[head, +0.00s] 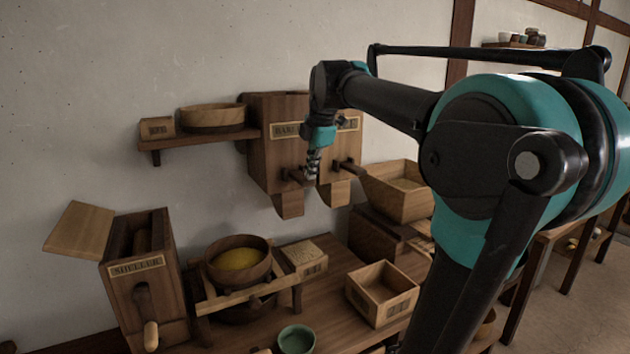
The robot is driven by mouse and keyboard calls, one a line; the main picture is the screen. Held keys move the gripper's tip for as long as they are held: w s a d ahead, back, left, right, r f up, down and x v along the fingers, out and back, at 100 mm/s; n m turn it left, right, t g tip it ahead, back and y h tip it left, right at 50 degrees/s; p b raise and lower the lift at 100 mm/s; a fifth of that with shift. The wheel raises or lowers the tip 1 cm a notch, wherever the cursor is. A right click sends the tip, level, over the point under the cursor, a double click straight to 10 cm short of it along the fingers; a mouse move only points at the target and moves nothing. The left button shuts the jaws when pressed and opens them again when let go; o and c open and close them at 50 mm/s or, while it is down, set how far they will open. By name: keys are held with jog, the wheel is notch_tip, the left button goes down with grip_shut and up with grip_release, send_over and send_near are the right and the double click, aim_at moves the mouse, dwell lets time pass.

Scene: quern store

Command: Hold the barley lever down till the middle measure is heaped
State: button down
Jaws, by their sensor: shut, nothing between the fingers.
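A wooden two-chute dispenser (262,160) hangs on the wall. Its left label starts with "BAR"; the right label is mostly hidden by my arm. The left lever (294,176) sticks out above the left spout (288,205). My gripper (311,176) is shut and empty, pointing down at this lever's outer end; I cannot tell whether it touches. A second lever (348,167) stands to the right above the right spout (335,193). A square wooden box (382,310) on the bench looks empty. I cannot tell which vessel is the middle measure.
A sheller box (135,265) with a crank stands at left. A bowl of yellow grain (240,246) sits on a wooden stand. A green cup (296,339) is in front. A flared bin (398,205) stands right of the dispenser. A shelf (200,138) holds a round sieve.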

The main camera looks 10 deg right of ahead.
jog(key=a+v, duration=0.1)
jog(key=v, duration=0.7)
jog(key=shift+s+d+r, duration=0.2)
jog(key=shift+s+d, duration=0.1)
jog(key=shift+d, duration=0.25)
jog(key=shift+f, duration=0.1)
jog(key=s+d+f+m, duration=0.15)
jog(key=f+m, duration=0.45)
jog(key=f, duration=0.6)
jog(key=s+d+f+m, duration=0.1)
jog(key=s+f+m, duration=0.3)
jog(key=f, duration=0.7)
jog(key=s+d+f+m, duration=0.1)
jog(key=s+f+m, duration=0.4)
jog(key=f, duration=0.4)
jog(key=s+d+f+m+h, duration=0.1)
jog(key=s+f+m, duration=0.5)
jog(key=s+f, duration=0.2)
notch_tip(320, 180, down, 3)
jog(key=shift+r+m, duration=0.25)
jog(key=shift+m, duration=0.05)
